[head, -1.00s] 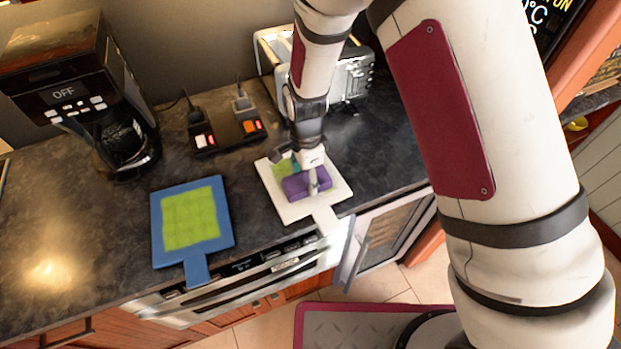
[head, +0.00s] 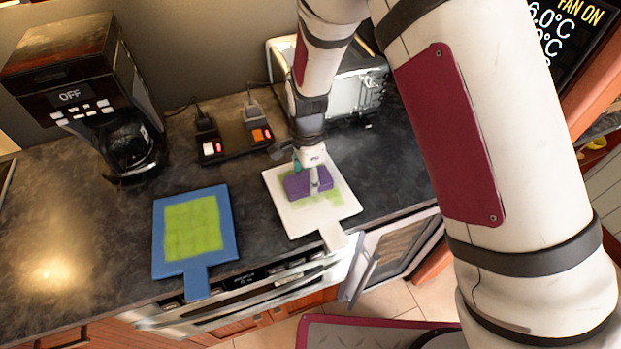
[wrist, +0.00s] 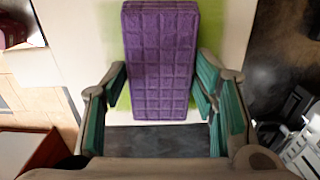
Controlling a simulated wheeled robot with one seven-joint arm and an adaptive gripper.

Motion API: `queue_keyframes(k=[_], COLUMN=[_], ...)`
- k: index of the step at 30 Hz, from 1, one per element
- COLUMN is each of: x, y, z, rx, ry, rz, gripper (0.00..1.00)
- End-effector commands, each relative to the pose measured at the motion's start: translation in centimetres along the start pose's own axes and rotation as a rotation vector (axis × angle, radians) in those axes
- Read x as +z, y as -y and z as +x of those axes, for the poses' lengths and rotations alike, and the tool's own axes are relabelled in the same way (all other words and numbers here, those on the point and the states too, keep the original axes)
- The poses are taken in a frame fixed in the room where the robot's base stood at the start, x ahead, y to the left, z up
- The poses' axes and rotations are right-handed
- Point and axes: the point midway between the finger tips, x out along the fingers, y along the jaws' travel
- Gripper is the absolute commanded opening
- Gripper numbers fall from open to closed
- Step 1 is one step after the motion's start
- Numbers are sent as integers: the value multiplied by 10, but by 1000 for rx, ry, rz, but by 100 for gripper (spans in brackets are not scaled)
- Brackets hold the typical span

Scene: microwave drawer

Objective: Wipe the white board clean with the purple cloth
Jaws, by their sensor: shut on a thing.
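The purple cloth (head: 306,186) is a block-like pad with a grid pattern. It is on the white board (head: 298,224), towards its far-left part. A green patch (head: 337,193) shows on the board to the right of the cloth and below it. My gripper (head: 311,172) is over the cloth and shut on it. In the wrist view, the teal-padded fingers of my gripper (wrist: 160,82) lie on both sides of the purple cloth (wrist: 160,55). The white board (wrist: 75,45) shows beside it there, and green shows at the cloth's edges. What is under the cloth is hidden.
A blue board (head: 165,255) with a green patch lies to the left on the dark counter (head: 60,230). A coffee maker (head: 75,75), a switch box (head: 235,140) and a toaster (head: 345,90) stand behind. A door (head: 395,255) hangs open below the counter.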

Motion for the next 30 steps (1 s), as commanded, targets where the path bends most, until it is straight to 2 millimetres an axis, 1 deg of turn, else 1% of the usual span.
queue_keyframes(k=[5, 13, 20, 27, 30], x=[0, 2, 2, 3, 3], y=[5, 22, 27, 43, 45], z=[0, 0, -1, 1, 1], rx=[0, -1, -1, -1, 0], ry=[0, 0, 0, 0, 0], rz=[-1, -1, -1, -2, -1], gripper=[18, 18, 18, 18, 18])
